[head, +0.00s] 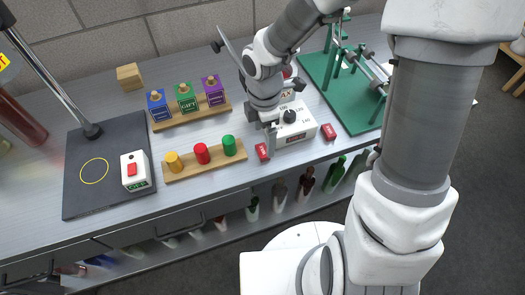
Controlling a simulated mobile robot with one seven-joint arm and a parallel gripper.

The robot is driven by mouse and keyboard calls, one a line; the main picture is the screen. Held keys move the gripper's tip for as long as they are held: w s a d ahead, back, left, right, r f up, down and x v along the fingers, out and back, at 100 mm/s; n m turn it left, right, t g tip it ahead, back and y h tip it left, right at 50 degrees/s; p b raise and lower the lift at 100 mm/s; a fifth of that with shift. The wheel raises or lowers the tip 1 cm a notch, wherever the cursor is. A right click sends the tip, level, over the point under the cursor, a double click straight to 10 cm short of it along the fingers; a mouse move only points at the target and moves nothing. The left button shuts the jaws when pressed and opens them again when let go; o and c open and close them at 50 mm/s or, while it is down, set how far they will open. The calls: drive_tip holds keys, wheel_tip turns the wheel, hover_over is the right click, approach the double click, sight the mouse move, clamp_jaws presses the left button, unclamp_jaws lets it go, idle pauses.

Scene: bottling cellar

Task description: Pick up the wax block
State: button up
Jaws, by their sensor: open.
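A small red block with a pale label (262,151) lies on the grey bench near its front edge. My gripper (267,139) is open and points down just above and behind the left red block, close to the dial unit's left side. I see nothing between its fingers. Whether a finger touches the block I cannot tell.
The white dial unit (296,131) is partly hidden by my arm. A wooden rack with yellow, red and green pieces (205,169) stands left of my gripper. Colored boxes stand on a wooden tray (163,126) behind. A green stand (346,105) is at right. Bottles hang below.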

sight(263, 154)
drive_tip(key=f, duration=0.2)
drive_tip(key=f+b, duration=0.1)
drive_tip(key=f, duration=0.3)
drive_tip(key=shift+w+a+f, duration=0.15)
drive_tip(key=shift+w+f, duration=0.1)
drive_tip(key=shift+w, duration=0.1)
drive_tip(key=c, duration=1.4)
drive_tip(key=shift+r, duration=0.1)
drive_tip(key=shift+c, duration=0.2)
wheel_tip(263, 154, up, 10)
drive_tip(key=p, duration=0.2)
